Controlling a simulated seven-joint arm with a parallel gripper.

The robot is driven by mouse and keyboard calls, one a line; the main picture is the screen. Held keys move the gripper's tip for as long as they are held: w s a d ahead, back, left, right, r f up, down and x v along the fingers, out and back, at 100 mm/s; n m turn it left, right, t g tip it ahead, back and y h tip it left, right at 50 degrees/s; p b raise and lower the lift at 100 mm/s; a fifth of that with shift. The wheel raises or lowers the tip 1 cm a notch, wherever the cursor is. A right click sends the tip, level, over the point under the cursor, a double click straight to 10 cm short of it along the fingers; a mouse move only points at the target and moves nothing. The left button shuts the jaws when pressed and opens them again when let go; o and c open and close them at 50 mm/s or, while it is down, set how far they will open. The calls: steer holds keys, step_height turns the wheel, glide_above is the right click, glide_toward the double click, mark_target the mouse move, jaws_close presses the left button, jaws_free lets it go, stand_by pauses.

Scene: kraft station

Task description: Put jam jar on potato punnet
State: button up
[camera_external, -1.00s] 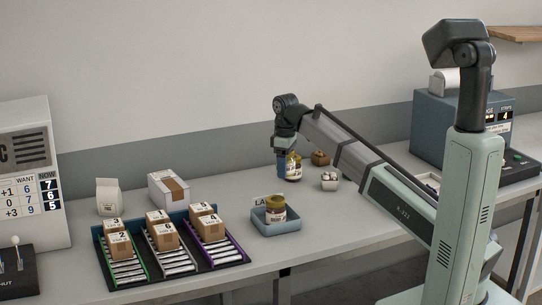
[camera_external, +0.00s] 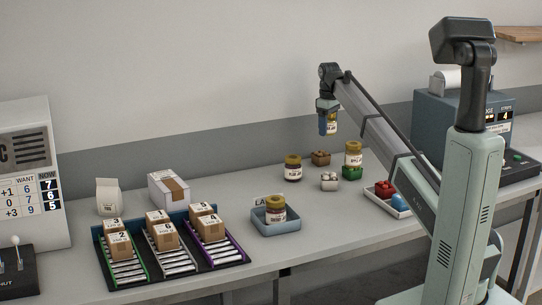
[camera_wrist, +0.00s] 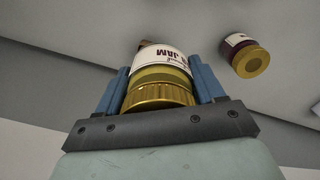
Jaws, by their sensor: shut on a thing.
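My gripper (camera_external: 328,128) is raised above the back of the bench, its blue fingers shut on a jam jar. In the wrist view the held jam jar (camera_wrist: 160,75) has a gold lid and a white label reading JAM, with a finger on each side. A small brown punnet (camera_external: 320,159) with brownish contents stands on the bench below; it may be the potato punnet, but its contents are too small to be sure. The held jar is in the air, apart from it.
A jar (camera_external: 293,168) stands left of the brown punnet. A white punnet (camera_external: 329,185) with pale contents stands in front. Another jar (camera_external: 353,154) sits on a green punnet (camera_external: 351,174). A blue-grey tray (camera_external: 276,229) holds a jar. A white tray (camera_external: 401,209) holds red and blue things.

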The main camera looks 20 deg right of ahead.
steer(key=r+n, duration=0.1)
glide_above(321, 152)
steer(key=shift+n, duration=0.9)
steer(key=shift+s+a+f, duration=0.1)
steer(key=shift+f, duration=2.35)
steer(key=shift+s+f, duration=0.1)
steer(key=shift+f, duration=2.3)
steer(key=o, duration=1.3)
steer(key=shift+f, duration=0.15)
step_height(321, 152, up, 12)
steer(key=shift+r, duration=0.15)
